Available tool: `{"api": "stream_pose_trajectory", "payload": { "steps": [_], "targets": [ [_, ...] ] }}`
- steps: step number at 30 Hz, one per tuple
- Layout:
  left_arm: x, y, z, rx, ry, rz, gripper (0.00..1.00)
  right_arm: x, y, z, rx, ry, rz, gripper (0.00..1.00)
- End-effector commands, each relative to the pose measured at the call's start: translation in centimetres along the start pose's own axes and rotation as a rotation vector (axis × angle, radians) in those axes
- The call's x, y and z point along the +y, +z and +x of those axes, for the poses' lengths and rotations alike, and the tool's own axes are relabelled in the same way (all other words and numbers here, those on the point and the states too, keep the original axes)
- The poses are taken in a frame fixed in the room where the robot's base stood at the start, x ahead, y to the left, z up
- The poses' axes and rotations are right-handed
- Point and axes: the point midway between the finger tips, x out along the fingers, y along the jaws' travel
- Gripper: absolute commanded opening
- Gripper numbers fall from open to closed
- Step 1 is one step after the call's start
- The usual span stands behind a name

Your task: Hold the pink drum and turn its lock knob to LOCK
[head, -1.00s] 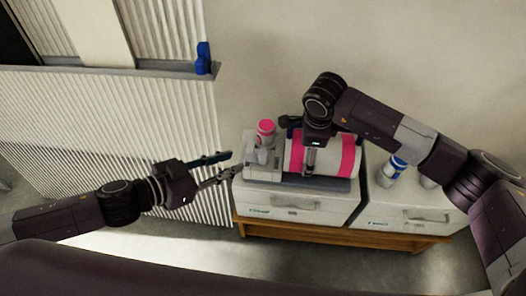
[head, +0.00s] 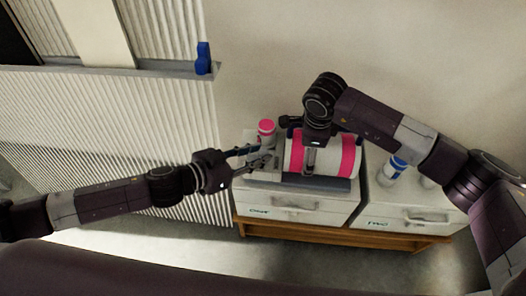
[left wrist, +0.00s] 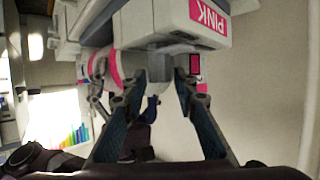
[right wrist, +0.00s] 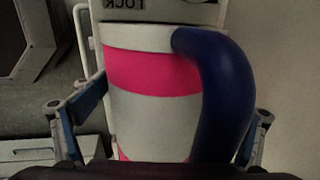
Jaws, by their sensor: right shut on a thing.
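The pink drum (head: 327,155), white with pink bands, lies on its side in a grey cradle. It also shows in the right wrist view (right wrist: 150,110) with a blue handle (right wrist: 222,85). The word LOCK (right wrist: 125,4) is at its end, upside down. My right gripper (head: 310,158) reaches from above, its fingers on both sides of the drum, shut on it. My left gripper (head: 266,155) is open at the drum's left end. In the left wrist view its fingers (left wrist: 161,80) stand apart before a grey part; I cannot tell the knob's angle or any contact.
A blue-banded bottle (head: 395,167) stands on the right-hand drawer box. The wall is behind.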

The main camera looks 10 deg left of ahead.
Motion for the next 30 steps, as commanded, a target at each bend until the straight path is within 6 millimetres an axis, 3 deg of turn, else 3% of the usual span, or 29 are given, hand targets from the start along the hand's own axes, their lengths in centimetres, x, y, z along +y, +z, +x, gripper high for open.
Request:
{"api": "stream_pose_trajectory", "payload": {
  "steps": [6,16,24,30],
  "targets": [
    [0.0,0.0,2.0,-0.001,0.000,0.000,0.27,0.0,0.0,0.0,-0.001,-0.001,0.001,0.32],
    [0.0,0.0,2.3,-0.001,-0.001,0.000,0.27,0.0,0.0,0.0,-0.001,-0.001,0.001,0.32],
    [0.0,0.1,2.3,-0.001,0.000,0.000,0.00,0.0,0.0,0.0,-0.001,-0.001,0.001,0.32],
    [0.0,0.0,2.3,-0.001,0.005,0.003,0.00,0.0,0.0,0.0,-0.001,-0.001,0.001,0.32]
  ]
}}
